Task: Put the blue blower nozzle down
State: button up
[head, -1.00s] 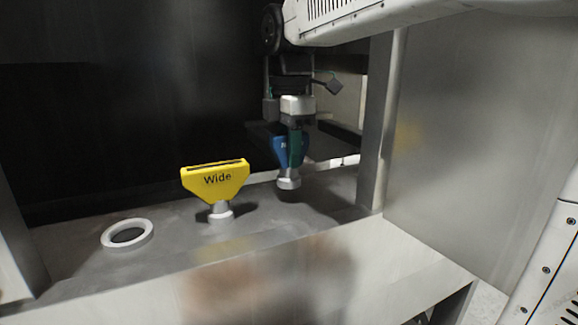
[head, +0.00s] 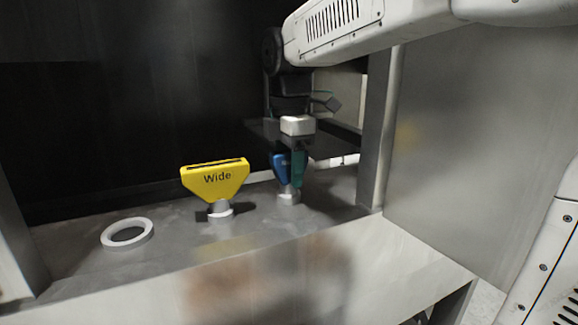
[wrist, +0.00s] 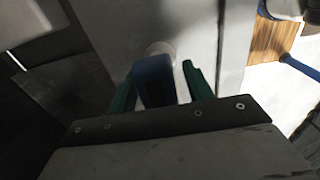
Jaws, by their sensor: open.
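The blue blower nozzle (head: 280,167) stands about upright on the grey metal ledge (head: 255,225), with its pale round base (head: 288,197) on or very near the surface. My gripper (head: 290,170) points down around it and partly hides it in the head view. In the wrist view the blue nozzle (wrist: 153,82) lies between the two green fingers of my gripper (wrist: 157,85). The fingers are open, with a visible gap at the right finger; the left finger is close to the nozzle.
A yellow nozzle marked "Wide" (head: 216,180) stands to the left of the blue one. A white ring (head: 127,233) lies farther left on the ledge. A metal post (head: 376,130) and a large panel (head: 480,150) stand to the right. The ledge's front is clear.

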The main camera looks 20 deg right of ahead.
notch_tip(320, 180, up, 12)
jog(key=shift+r, duration=0.15)
jog(key=s+f+m, duration=0.3)
jog(key=s, duration=0.1)
jog(key=s+d+f+m, duration=0.1)
jog(key=s+f+m, duration=0.2)
jog(key=s, duration=0.1)
jog(key=s+d+f+m, duration=0.1)
jog(key=s+f+m, duration=0.2)
jog(key=s, duration=0.1)
jog(key=shift+s+f+t, duration=0.2)
jog(key=shift+f+t, duration=0.05)
jog(key=shift+t, duration=0.05)
jog(key=s+f+m, duration=0.9)
jog(key=f, duration=0.3)
jog(key=shift+s+d+t, duration=0.4)
